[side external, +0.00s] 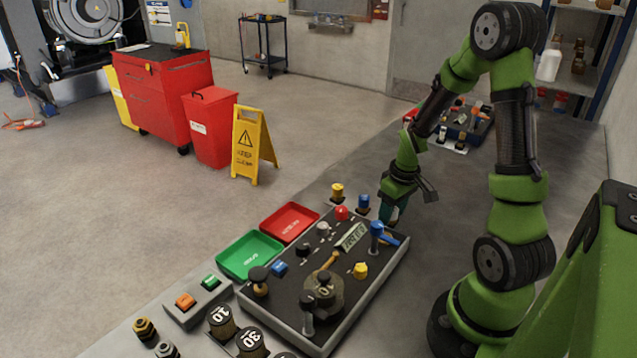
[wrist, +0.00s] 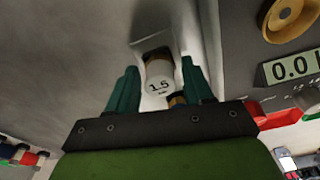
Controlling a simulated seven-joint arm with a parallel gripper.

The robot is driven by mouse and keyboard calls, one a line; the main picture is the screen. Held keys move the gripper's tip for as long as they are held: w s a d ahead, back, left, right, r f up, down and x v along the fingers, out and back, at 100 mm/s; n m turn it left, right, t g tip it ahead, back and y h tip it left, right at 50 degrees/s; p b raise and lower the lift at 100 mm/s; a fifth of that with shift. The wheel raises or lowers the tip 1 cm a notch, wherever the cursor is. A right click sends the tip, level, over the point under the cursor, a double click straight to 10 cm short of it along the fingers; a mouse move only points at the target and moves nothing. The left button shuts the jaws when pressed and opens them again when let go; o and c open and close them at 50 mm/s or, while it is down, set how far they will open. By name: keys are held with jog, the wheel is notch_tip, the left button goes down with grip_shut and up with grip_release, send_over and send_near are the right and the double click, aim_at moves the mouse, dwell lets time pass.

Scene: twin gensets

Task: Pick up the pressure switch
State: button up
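In the wrist view, a white-faced cylinder marked "1.5" (wrist: 159,84) with a brass-coloured body lies between my fingers, against a pale block. It may be the pressure switch, but I cannot tell for sure. My gripper (wrist: 161,88) has its two teal fingers apart, with gaps on both sides of the cylinder. In the side external view my gripper (side external: 392,212) points down beside the far right edge of the dark control panel (side external: 325,262). The "1.5" cylinder cannot be made out there. A small blue-and-brass part (wrist: 177,100) sits near my right finger in the wrist view.
A yellow-topped fitting (side external: 337,191) and a blue-topped fitting (side external: 363,203) stand behind the panel. The panel carries knobs, levers and a display (side external: 351,238). A red tray (side external: 290,222) and a green tray (side external: 249,255) lie to its left. Numbered cylinders (side external: 222,322) stand in front.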

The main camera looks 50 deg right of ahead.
grip_shut()
jog(key=shift+r, duration=0.15)
